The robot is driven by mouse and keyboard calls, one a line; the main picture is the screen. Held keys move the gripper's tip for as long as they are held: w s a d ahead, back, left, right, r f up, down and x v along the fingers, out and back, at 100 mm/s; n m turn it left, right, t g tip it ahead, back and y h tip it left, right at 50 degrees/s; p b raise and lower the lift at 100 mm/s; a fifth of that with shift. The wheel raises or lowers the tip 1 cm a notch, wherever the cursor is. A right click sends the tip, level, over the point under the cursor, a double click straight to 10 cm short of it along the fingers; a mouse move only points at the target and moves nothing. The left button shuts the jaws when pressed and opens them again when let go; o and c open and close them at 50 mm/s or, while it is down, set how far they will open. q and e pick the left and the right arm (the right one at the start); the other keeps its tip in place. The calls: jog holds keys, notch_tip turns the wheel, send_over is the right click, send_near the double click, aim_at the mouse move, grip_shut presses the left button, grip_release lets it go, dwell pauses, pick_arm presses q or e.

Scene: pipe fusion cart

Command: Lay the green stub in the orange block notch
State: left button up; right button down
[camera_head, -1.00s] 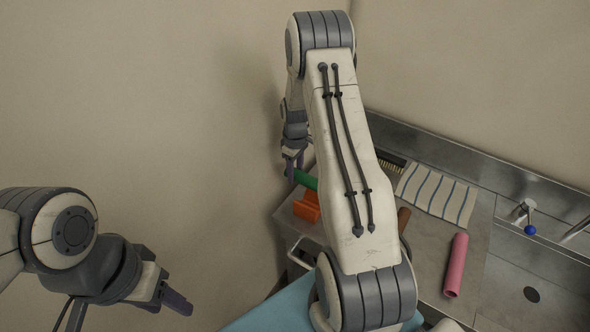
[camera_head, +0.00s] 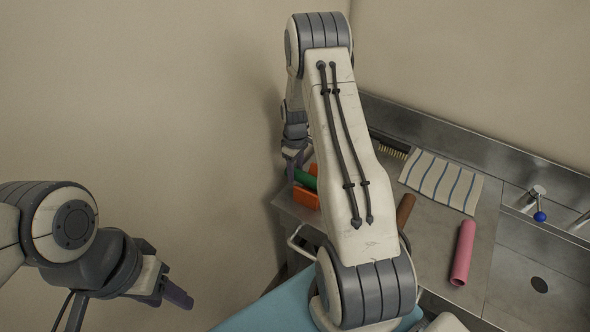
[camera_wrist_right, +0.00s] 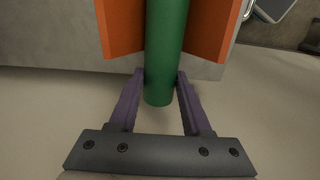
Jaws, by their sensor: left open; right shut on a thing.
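The green stub (camera_head: 306,180) is held in my right gripper (camera_wrist_right: 161,74), whose purple fingers close on either side of its near end. The orange block (camera_head: 305,197) is at the cart's left edge. In the right wrist view the green stub (camera_wrist_right: 166,35) runs between the two orange walls of the block (camera_wrist_right: 122,28). Whether it rests on the notch bottom cannot be told. In the head view my right gripper (camera_head: 294,163) is partly hidden by its own arm. My left gripper (camera_head: 177,293) is open and empty, well left of the cart.
On the metal cart top (camera_head: 428,233) lie a pink tube (camera_head: 463,252), a brown tube (camera_head: 405,209) and a striped cloth (camera_head: 440,183). A brush (camera_head: 390,150) lies behind. A blue-tipped tap (camera_head: 535,200) is at the right. My right arm hides part of the top.

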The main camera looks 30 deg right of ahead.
jog(key=shift+f+b, duration=0.3)
jog(key=shift+f, duration=0.15)
dwell(0.5)
jog(key=shift+c, duration=1.4)
grip_release()
notch_tip(320, 180, up, 11)
jog(key=shift+f+b, duration=0.2)
jog(key=shift+b, duration=1)
jog(key=s+a+r+n, duration=0.1)
jog(key=s+a+r, duration=0.2)
jog(key=s+a, duration=0.6)
jog(key=s+a+r+n, duration=0.1)
jog(key=s+a+r, duration=0.3)
jog(key=s+a, duration=0.5)
jog(key=s+a+r+n+y, duration=0.1)
jog(key=s+a+r, duration=0.3)
jog(key=s+a, duration=0.5)
jog(key=a, duration=0.4)
jog(key=shift+s+a, duration=0.2)
jog(key=shift+s, duration=0.15)
